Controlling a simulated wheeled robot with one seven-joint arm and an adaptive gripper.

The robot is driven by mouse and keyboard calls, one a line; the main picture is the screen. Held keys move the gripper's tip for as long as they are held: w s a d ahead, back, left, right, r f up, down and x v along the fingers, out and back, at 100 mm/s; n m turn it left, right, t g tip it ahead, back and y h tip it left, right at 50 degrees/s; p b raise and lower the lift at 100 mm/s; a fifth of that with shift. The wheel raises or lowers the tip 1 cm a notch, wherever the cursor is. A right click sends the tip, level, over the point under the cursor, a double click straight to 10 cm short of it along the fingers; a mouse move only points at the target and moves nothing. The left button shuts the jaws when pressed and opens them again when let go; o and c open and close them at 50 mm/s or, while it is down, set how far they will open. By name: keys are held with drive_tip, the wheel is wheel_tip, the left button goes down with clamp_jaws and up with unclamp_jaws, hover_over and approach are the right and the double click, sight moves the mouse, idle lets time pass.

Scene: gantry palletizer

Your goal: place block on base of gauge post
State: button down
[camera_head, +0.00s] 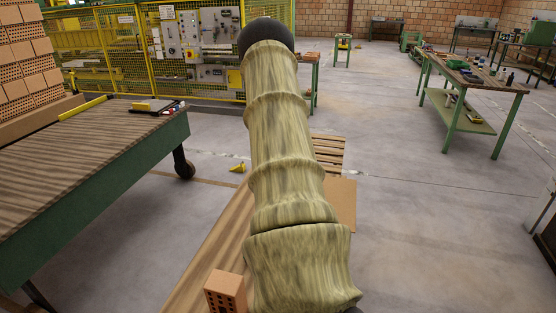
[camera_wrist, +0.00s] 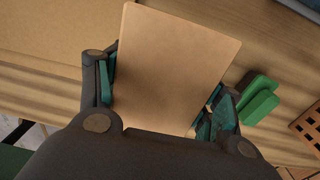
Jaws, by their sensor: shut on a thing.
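My gripper (camera_wrist: 162,97) is shut on a tan, flat-faced block (camera_wrist: 180,60) in the wrist view, with teal pads against its left and right sides. The block lies over a brown striped wooden surface; whether it touches that surface cannot be told. A green stepped piece (camera_wrist: 260,100) stands just right of the gripper, apart from the block. I cannot tell whether it is part of the gauge post, and no post is clearly recognisable. In the head view my arm hides the gripper and the held block.
A perforated brick (camera_wrist: 308,127) lies at the right edge of the wrist view; a perforated brick (camera_head: 225,291) also shows at the bottom of the head view. A green-sided table (camera_head: 100,150) stands left, stacked bricks (camera_head: 25,65) behind it. Open floor (camera_head: 430,220) lies to the right.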

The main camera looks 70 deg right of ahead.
drive_tip(key=f, duration=0.3)
drive_tip(key=shift+s+a+f+p, duration=0.1)
drive_tip(key=shift+a+p, duration=0.25)
drive_tip(key=shift+a, duration=0.05)
drive_tip(key=shift+d+f, duration=0.15)
drive_tip(key=shift+f, duration=0.55)
drive_tip(key=shift+d+f, duration=0.25)
drive_tip(key=shift+f, duration=0.15)
